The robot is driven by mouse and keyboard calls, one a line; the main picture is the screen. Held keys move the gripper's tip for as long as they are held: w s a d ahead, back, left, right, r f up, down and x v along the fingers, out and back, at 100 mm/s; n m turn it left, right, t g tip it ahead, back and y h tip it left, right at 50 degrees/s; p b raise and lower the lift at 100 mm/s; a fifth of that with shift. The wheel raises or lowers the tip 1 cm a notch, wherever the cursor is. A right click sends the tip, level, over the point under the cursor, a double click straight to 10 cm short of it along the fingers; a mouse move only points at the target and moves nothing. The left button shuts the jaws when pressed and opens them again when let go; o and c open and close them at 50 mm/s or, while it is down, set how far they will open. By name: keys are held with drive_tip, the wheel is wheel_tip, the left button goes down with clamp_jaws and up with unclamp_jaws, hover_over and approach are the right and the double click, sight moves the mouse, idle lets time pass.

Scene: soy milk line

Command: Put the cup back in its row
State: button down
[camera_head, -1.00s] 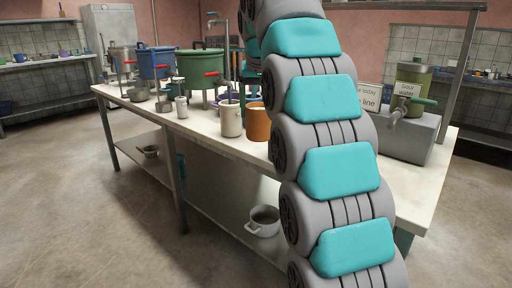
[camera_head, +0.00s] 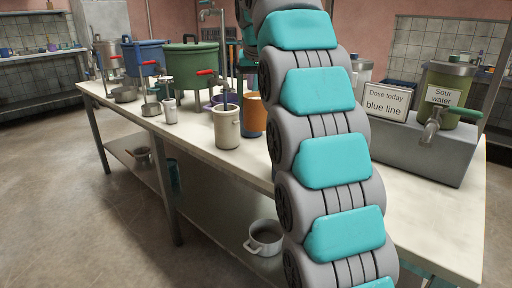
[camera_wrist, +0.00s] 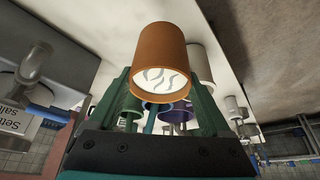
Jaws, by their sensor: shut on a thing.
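The orange cup (camera_wrist: 162,55) is between the green fingers of my gripper (camera_wrist: 163,88) in the wrist view. My gripper is shut on it. Its near end shows a pale face with grey wavy marks. In the head view the orange cup (camera_head: 253,114) shows beside my arm, above or on the long table, partly behind a white mug (camera_head: 227,127); contact with the table cannot be told. My arm hides the gripper there. A purple cup (camera_head: 221,100) is behind the mug. Green, blue and purple cups (camera_wrist: 177,113) show beyond my fingers in the wrist view.
The long table (camera_head: 200,150) bears a green pot (camera_head: 191,68), a blue pot (camera_head: 143,57) and small metal vessels at left. A "Dose today blue line" sign (camera_head: 388,102) and a sour water dispenser (camera_head: 447,92) stand at right. A pan (camera_head: 265,238) is on the lower shelf.

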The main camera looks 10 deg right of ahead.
sight(258, 113)
drive_tip(key=shift+s+f, duration=0.2)
drive_tip(key=shift+f, duration=1.05)
drive_tip(key=shift+f+b, duration=0.3)
drive_tip(key=shift+f, duration=3.25)
drive_tip(key=shift+f, duration=0.15)
unclamp_jaws()
drive_tip(key=v, duration=1.1)
drive_tip(key=shift+w, duration=0.2)
drive_tip(key=shift+s+r, duration=0.3)
drive_tip(key=shift+r, duration=0.25)
